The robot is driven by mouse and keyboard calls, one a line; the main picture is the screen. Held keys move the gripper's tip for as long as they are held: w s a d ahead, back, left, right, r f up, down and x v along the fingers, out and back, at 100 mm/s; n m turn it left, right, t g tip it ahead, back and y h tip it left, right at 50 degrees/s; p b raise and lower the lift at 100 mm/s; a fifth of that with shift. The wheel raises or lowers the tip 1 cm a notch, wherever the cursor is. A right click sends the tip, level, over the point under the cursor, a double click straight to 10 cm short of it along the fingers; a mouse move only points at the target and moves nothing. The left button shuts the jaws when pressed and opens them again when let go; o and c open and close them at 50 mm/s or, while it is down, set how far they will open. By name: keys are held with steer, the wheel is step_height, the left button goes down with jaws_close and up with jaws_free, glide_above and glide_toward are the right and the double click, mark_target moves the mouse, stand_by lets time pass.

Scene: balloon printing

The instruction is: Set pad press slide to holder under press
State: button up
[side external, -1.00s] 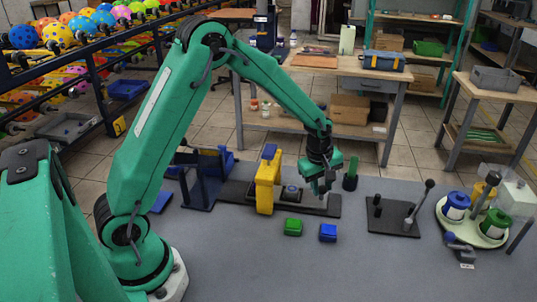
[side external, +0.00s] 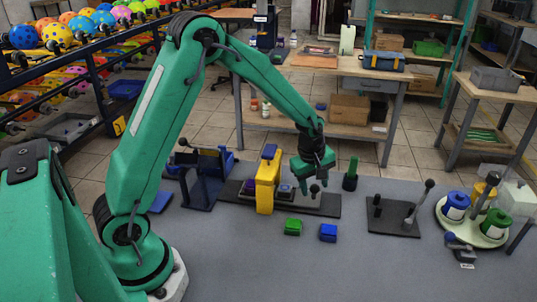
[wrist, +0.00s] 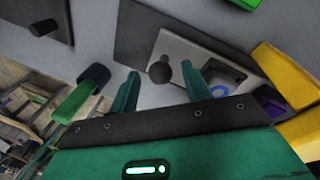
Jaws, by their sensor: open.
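The yellow pad press (side external: 267,180) stands over a long dark base (side external: 325,206) on the grey table. In the wrist view, the slide (wrist: 178,45) is a light grey plate on that base. It carries a dark knob (wrist: 159,72) and a holder with a blue ring (wrist: 219,91). The holder also shows just right of the press in the side view (side external: 285,190); part of it is hidden in the wrist view. My gripper (side external: 312,190) is open, low over the slide, its fingers on either side of the knob. I cannot tell whether they touch it.
A purple part (side external: 248,185) shows left of the press. Green (side external: 293,227) and blue (side external: 328,233) blocks sit in front. A green-handled post (side external: 351,173) stands right of my gripper, and a lever plate (side external: 393,222) lies farther right.

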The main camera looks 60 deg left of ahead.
step_height(320, 180, up, 8)
steer(key=s, duration=0.1)
steer(key=shift+s+f, duration=0.2)
steer(key=shift+f, duration=0.05)
stand_by(0.5)
steer(key=shift+w+d+f+g, duration=0.1)
steer(key=shift+w+f+g, duration=0.05)
steer(key=shift+w+g, duration=1.05)
steer(key=shift+w+d+g, duration=0.1)
steer(key=shift+w+g, duration=0.5)
steer(key=shift+g, duration=0.4)
steer(key=shift+s+f, duration=0.25)
steer(key=shift+f, duration=1)
steer(key=shift+s+f, duration=0.25)
steer(key=shift+f, duration=1)
steer(key=shift+s+f, duration=0.25)
steer(key=shift+f, duration=1)
